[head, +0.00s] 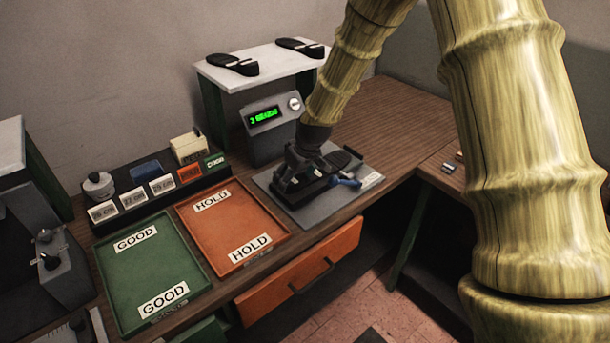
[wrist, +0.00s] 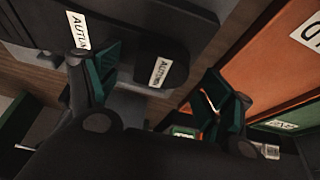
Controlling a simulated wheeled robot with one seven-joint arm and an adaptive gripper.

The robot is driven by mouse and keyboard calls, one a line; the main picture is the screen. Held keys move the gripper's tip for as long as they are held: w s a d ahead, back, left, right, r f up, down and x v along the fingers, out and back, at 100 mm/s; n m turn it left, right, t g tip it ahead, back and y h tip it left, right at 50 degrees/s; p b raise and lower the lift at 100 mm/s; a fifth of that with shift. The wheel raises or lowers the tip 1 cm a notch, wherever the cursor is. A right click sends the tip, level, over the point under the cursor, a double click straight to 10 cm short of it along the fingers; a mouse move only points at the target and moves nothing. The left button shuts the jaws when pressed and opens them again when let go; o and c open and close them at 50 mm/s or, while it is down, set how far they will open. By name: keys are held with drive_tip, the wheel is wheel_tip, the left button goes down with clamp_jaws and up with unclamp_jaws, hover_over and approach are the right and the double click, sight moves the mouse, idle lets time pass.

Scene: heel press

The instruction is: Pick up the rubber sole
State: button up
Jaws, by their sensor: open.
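My gripper (head: 297,178) is over the grey mat (head: 300,213) on the bench, its fingers apart. In the wrist view my gripper (wrist: 145,72) has one green-padded finger on each side of a small dark rounded piece (wrist: 163,62) with a white label; no clear contact shows. This seems to be part of a dark sole, but its outline is mostly hidden. In the head view a black sole-like piece (head: 345,158) lies on the mat just right of the fingers. Two more black soles, left (head: 232,64) and right (head: 301,47), lie on the white-topped stand.
A blue-handled item (head: 346,183) lies close to the fingers. The green GOOD tray (head: 152,268) and orange HOLD tray (head: 232,222) are empty. A grey box with a green display (head: 265,117) stands behind the mat. The bench right of the mat is clear.

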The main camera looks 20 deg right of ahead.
drive_tip(key=shift+w+f, duration=0.25)
drive_tip(key=shift+f, duration=0.35)
drive_tip(key=c, duration=1.2)
drive_tip(key=shift+c, duration=0.5)
